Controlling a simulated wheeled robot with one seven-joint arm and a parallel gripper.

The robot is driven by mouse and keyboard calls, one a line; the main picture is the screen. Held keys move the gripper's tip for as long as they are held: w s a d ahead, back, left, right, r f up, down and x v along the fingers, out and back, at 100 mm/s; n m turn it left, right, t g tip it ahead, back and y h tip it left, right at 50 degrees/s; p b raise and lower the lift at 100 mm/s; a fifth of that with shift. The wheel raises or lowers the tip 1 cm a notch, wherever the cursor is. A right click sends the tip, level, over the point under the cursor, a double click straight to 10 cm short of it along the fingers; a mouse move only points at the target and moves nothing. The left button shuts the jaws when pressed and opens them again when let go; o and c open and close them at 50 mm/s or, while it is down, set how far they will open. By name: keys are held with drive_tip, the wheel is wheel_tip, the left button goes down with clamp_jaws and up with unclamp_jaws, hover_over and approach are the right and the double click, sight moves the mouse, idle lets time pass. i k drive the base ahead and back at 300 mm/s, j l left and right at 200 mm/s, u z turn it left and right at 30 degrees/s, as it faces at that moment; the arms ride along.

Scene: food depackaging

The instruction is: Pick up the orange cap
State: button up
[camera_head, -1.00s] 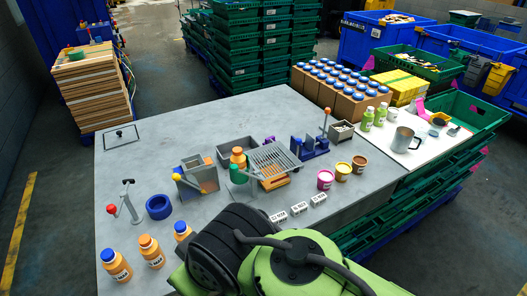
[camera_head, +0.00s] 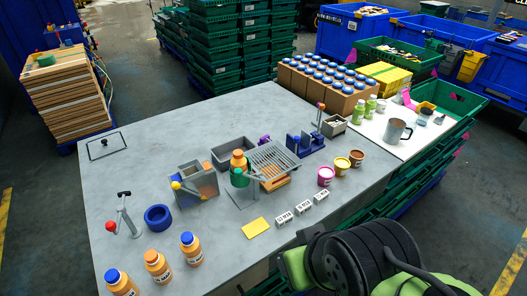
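An orange cap (camera_head: 151,256) sits on the middle one of three orange bottles at the front left of the table. The left bottle (camera_head: 124,287) and the right bottle (camera_head: 193,254) beside it have blue caps. Another orange bottle with an orange top (camera_head: 238,154) stands in a green holder (camera_head: 240,178) at mid table. My green and black arm fills the bottom right corner. My gripper is not in view, so its state does not show.
A blue ring (camera_head: 158,224), a red-knobbed grey stand (camera_head: 123,222) and a grey box with a yellow handle (camera_head: 196,184) stand behind the bottles. A yellow card (camera_head: 256,228) and white labelled blocks (camera_head: 300,210) lie near the front edge. The table's left rear is mostly bare.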

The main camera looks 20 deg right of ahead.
sight(238, 154)
drive_tip(key=l+u, duration=0.2)
drive_tip(key=u, duration=0.25)
drive_tip(key=i+l+u, duration=0.1)
drive_tip(key=u, duration=0.35)
drive_tip(key=l+u, duration=0.3)
drive_tip(key=u, duration=0.2)
drive_tip(key=l+u, duration=0.2)
drive_tip(key=u, duration=0.25)
drive_tip(key=k, duration=0.05)
